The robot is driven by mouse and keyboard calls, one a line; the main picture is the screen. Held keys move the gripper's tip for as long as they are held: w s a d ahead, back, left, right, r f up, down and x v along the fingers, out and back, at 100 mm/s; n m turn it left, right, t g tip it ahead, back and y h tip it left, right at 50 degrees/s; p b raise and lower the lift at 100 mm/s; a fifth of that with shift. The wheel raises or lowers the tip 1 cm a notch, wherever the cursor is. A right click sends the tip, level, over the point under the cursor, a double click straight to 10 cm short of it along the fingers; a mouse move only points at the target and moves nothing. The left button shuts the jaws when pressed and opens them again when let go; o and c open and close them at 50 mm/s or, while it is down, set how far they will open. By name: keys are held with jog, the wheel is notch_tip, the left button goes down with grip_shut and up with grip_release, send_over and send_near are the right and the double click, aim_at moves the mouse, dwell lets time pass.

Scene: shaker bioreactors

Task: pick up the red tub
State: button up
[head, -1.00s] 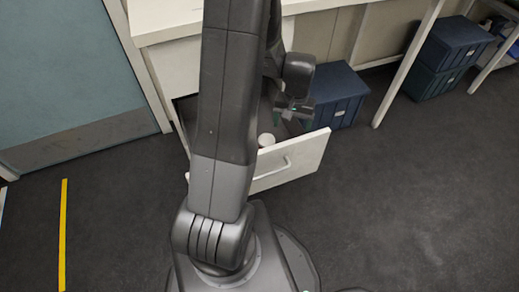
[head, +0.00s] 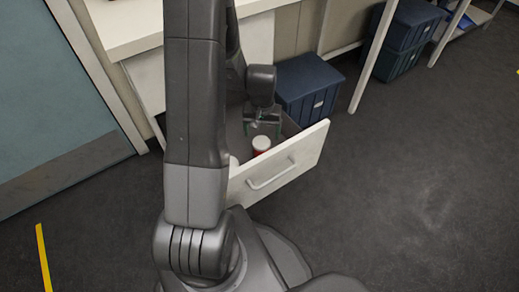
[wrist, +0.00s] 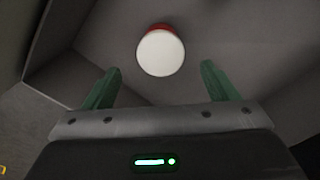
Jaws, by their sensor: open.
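The red tub (head: 261,145) has a white lid and stands upright in the open drawer. In the wrist view the tub (wrist: 160,53) shows its round white lid with a red edge behind it. My gripper (head: 264,127) is in the drawer area, close to the tub. In the wrist view my gripper (wrist: 158,85) is open, with its two green fingers spread apart. The tub lies ahead of the fingertips, roughly centred between them, and nothing is held. My arm hides part of the drawer in the head view.
The white drawer front (head: 280,165) with its handle stands pulled out, and its walls surround the tub. Another white round top (head: 233,161) shows partly beside my arm. A blue bin (head: 308,88) stands behind the drawer. Open floor (head: 420,190) lies to the right.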

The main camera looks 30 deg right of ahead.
aim_at(261, 144)
notch_tip(261, 144, down, 10)
jog(key=b, duration=0.3)
jog(key=shift+a+r, duration=0.1)
jog(key=shift+r, duration=0.05)
jog(key=c, duration=1.1)
